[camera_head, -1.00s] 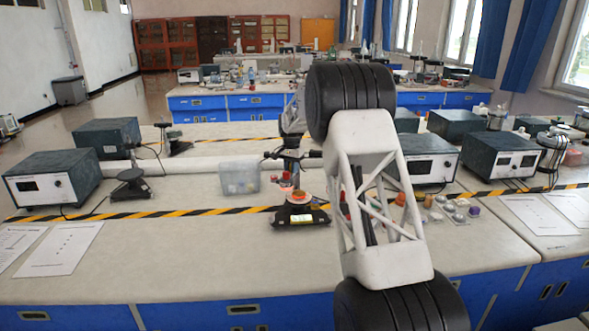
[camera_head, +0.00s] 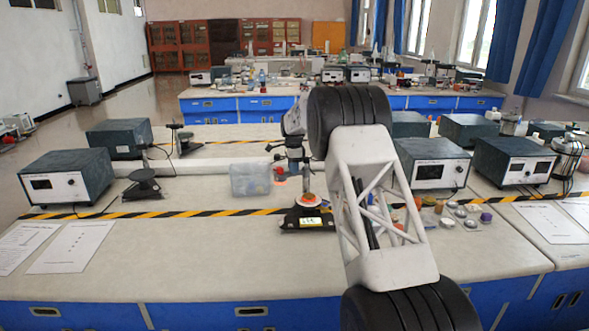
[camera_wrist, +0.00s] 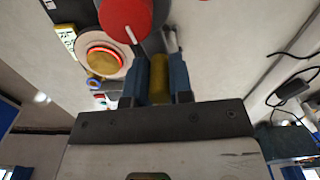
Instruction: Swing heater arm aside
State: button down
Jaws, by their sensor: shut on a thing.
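My gripper (camera_wrist: 159,82) has two blue fingers shut on a yellowish cylindrical handle, seen in the wrist view (camera_wrist: 159,68). I take it for the heater arm's grip; its join to the arm is hidden. A red round knob with a white line (camera_wrist: 126,16) is just above and left of the fingers. In the head view a dark upright post with a short side bar (camera_head: 294,158), apparently the heater stand, is below my gripper's end. A black scale with a lit display (camera_head: 308,221) carries a pale dish with an orange-red centre (camera_head: 309,200); the dish also shows in the wrist view (camera_wrist: 104,60).
A clear plastic bin (camera_head: 250,180) stands left of the scale. Several small jars and dishes (camera_head: 458,213) lie to the right. Dark instrument boxes (camera_head: 66,178) stand on both sides. A striped tape line (camera_head: 170,213) crosses the bench; its front is mostly clear.

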jog(key=shift+w+r+m, duration=0.1)
jog(key=shift+w+m, duration=0.1)
jog(key=shift+m, duration=0.1)
jog(key=c, duration=1)
grip_release()
jog(key=shift+r, duration=0.1)
jog(key=shift+r, duration=3.75)
jog(key=shift+s+r, duration=0.1)
